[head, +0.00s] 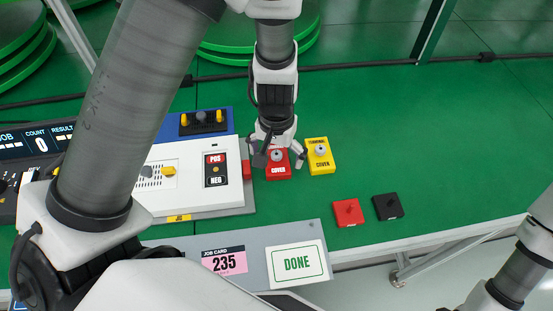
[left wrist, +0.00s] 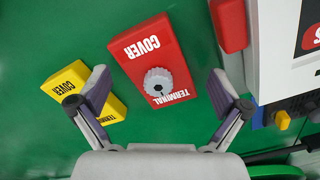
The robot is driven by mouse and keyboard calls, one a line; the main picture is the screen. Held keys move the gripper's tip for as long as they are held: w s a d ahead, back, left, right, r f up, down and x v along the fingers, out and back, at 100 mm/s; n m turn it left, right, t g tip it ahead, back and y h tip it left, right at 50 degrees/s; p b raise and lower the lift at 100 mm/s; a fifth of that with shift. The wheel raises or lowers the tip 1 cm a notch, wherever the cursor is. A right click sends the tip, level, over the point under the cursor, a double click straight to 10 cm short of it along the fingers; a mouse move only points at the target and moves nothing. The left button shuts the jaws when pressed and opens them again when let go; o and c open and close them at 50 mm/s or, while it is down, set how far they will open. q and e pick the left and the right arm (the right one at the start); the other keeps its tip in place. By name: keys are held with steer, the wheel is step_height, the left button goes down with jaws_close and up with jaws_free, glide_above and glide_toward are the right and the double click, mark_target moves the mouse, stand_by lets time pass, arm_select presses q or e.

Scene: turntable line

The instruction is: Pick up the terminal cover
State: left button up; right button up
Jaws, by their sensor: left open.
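The red terminal cover (head: 279,173), with a round grey knob, lies on the green table right of the white unit. In the left wrist view the red cover (left wrist: 150,55) lies ahead of and between the open fingers. My left gripper (head: 278,157) points down over it, fingers apart, one to each side; the wrist view shows my left gripper (left wrist: 160,88) empty. A yellow terminal cover (head: 321,164) lies just right of the red one. In the wrist view a finger hides part of the yellow cover (left wrist: 66,86). My right gripper is out of view.
A white unit (head: 231,165) with a red edge piece stands close left of the red cover. Small red (head: 347,212) and black (head: 387,206) blocks lie nearer the front edge. A grey panel (head: 256,240) holds a job card and a DONE plate. The table's right side is clear.

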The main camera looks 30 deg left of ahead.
arm_select(q)
steer(key=shift+s+d, duration=0.1)
steer(key=shift+s+r, duration=0.1)
steer(key=shift+c, duration=1.3)
steer(key=c, duration=1.2)
steer(key=shift+o, duration=0.2)
